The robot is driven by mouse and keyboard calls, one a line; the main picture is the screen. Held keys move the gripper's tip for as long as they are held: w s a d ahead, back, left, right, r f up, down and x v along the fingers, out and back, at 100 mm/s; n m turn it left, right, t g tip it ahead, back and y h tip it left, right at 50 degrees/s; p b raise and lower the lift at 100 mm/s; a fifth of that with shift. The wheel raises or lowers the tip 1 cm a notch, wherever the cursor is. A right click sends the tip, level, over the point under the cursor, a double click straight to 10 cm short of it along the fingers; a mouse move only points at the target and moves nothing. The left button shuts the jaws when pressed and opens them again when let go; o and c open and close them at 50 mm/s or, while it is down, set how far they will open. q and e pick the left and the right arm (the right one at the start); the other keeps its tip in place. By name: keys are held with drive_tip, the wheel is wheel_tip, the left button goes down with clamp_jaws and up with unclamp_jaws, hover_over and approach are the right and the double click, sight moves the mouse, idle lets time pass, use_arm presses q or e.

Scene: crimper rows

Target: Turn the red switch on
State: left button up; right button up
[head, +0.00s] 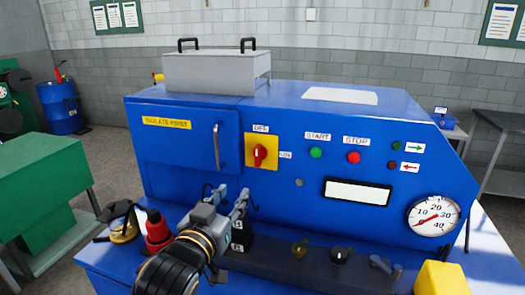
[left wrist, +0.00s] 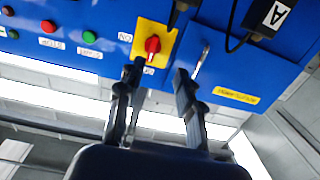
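The red switch (head: 260,156) is a rotary knob on a yellow plate (head: 250,142) on the blue machine's front. OFF is labelled above it and ON to its right; the knob looks upright, towards OFF. My left gripper (head: 232,194) is below and a little left of the switch, apart from it, with its fingers spread and nothing between them. In the left wrist view, the picture is turned over; the red switch (left wrist: 153,45) shows just beyond and between the open fingertips of the left gripper (left wrist: 160,72). My right gripper is not in view.
Green START (head: 316,152) and red STOP (head: 353,157) buttons sit right of the switch. A door handle (head: 217,147) stands out on its left. A red bottle (head: 158,230) and small tools on the ledge (head: 300,268) lie below. A dial gauge (head: 433,216) is far right.

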use_arm(q)
drive_tip(key=d+r, duration=0.1)
drive_tip(key=r, duration=0.1)
drive_tip(key=p, duration=0.2)
approach(257, 156)
drive_tip(key=shift+t+h, duration=0.3)
drive_tip(key=p+x, duration=0.1)
drive_tip(key=x, duration=0.2)
drive_tip(key=p+x, duration=0.1)
drive_tip(key=x, duration=0.2)
drive_tip(key=shift+w+f, duration=0.2)
drive_tip(key=shift+w, duration=0.25)
drive_tip(key=shift+w+d, duration=0.1)
drive_tip(key=shift+w, duration=0.5)
drive_tip(key=shift+w+d+f, duration=0.15)
drive_tip(key=shift+w, duration=0.1)
clamp_jaws()
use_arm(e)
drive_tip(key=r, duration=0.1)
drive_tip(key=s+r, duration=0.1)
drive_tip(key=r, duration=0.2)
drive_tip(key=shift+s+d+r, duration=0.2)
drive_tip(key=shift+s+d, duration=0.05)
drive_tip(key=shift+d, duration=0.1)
